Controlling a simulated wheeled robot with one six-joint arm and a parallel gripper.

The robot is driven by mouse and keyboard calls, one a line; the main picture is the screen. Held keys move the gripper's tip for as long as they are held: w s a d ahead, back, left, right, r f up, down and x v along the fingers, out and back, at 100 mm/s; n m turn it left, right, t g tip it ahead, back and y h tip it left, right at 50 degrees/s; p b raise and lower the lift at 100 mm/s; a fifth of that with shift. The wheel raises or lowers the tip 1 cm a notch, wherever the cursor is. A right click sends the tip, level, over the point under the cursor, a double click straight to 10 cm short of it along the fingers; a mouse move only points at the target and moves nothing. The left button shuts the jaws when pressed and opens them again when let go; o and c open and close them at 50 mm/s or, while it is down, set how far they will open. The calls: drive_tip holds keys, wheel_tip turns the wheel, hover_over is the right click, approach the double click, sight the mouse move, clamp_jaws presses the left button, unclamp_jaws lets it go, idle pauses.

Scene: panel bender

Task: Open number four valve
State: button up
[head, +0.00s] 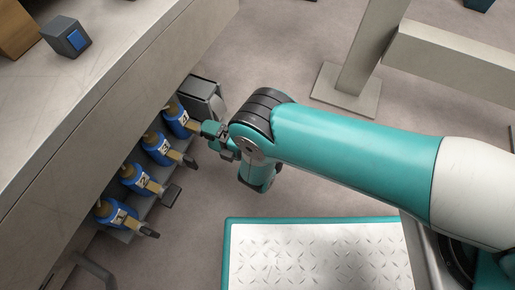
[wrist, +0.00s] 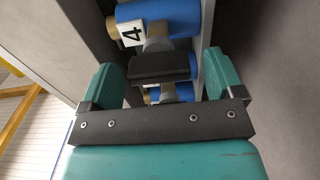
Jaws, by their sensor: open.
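The number four valve (head: 177,121) is a blue body with a brass-coloured part, the top one of a row under the bench edge. In the wrist view its blue body (wrist: 180,20) and white "4" label (wrist: 130,33) show at the top. Its dark handle (wrist: 160,67) lies between the two teal fingers of my gripper (wrist: 162,75), with gaps to both sides. My gripper is open. In the head view my gripper (head: 217,138) is right at the valve's front and hides its handle.
Valves three (head: 162,149), two (head: 141,180) and one (head: 117,214) follow below, their dark handles sticking out. A grey box (head: 200,97) sits just beyond valve four. A teal-edged metal plate (head: 315,255) lies on the floor. A dark box with a blue face (head: 66,37) stands on the bench.

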drive_tip(key=p+v, duration=1.6)
drive_tip(key=v, duration=0.1)
